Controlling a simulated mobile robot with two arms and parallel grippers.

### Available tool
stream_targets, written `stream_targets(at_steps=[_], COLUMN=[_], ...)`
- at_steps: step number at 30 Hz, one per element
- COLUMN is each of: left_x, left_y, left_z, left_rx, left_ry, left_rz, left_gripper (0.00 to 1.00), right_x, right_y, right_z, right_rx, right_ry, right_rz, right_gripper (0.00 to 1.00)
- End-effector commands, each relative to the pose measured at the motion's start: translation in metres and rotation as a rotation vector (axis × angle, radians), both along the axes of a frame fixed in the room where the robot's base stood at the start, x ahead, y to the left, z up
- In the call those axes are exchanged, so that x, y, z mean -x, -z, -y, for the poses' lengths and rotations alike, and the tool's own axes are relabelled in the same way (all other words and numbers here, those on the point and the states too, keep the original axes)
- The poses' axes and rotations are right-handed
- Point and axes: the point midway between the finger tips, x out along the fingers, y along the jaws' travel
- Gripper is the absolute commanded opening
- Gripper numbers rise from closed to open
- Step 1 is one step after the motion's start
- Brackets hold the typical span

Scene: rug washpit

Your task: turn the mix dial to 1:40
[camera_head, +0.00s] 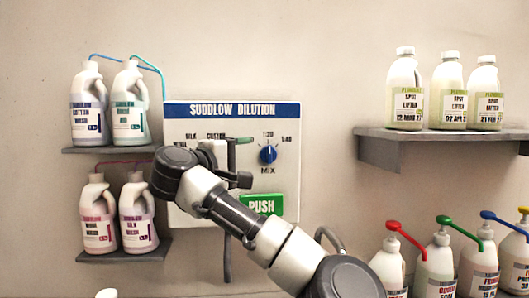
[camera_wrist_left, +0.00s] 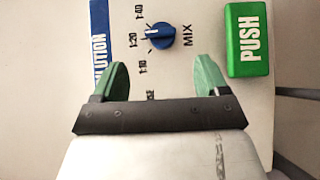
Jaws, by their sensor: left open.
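The blue mix dial (camera_head: 267,154) is on the white Suddlow Dilution panel (camera_head: 285,117), above the word MIX. Its white mark appears to point up at 1:20, with 1:40 to the upper right. In the left wrist view the dial (camera_wrist_left: 161,36) lies ahead of the gripper, between the lines of the two fingers, with 1:10, 1:20 and 1:40 beside it. My left gripper (camera_wrist_left: 163,68) is open and empty, its green fingertips apart and short of the dial. In the head view the gripper (camera_head: 243,160) is just left of the dial. My right gripper is not in view.
The green PUSH button (camera_head: 262,205) sits below the dial. My left arm hides part of the panel's left side. Wash bottles stand on two shelves at left (camera_head: 110,149). Spot lifter bottles stand on a right shelf (camera_head: 440,133), with several pump bottles (camera_head: 436,270) below.

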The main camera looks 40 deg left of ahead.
Motion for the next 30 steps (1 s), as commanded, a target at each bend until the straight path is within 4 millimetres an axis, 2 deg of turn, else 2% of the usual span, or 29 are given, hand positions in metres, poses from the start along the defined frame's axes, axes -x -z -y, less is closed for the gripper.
stream_targets(at_steps=[1,6,12,18,25,30], left_x=[-0.011,-0.044,-0.073,-0.083,-0.084,-0.083], left_y=[-0.004,-0.005,-0.003,-0.001,0.0,0.0], left_z=[0.0,-0.004,-0.007,-0.009,-0.009,-0.009], left_rx=[0.0,-0.001,-0.002,-0.002,-0.002,-0.002], left_ry=[0.005,0.004,0.003,0.0,0.0,0.0], left_rz=[-0.004,-0.004,-0.002,-0.001,-0.001,-0.001], left_gripper=[0.74,0.74,0.74,0.74,0.74,0.5], right_x=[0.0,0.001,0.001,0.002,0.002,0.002], right_y=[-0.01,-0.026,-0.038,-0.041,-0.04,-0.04], right_z=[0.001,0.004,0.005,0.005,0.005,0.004], right_rx=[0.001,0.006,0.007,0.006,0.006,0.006], right_ry=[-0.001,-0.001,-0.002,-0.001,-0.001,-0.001], right_rz=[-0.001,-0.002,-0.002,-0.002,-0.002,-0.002], right_gripper=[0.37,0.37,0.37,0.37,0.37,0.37])
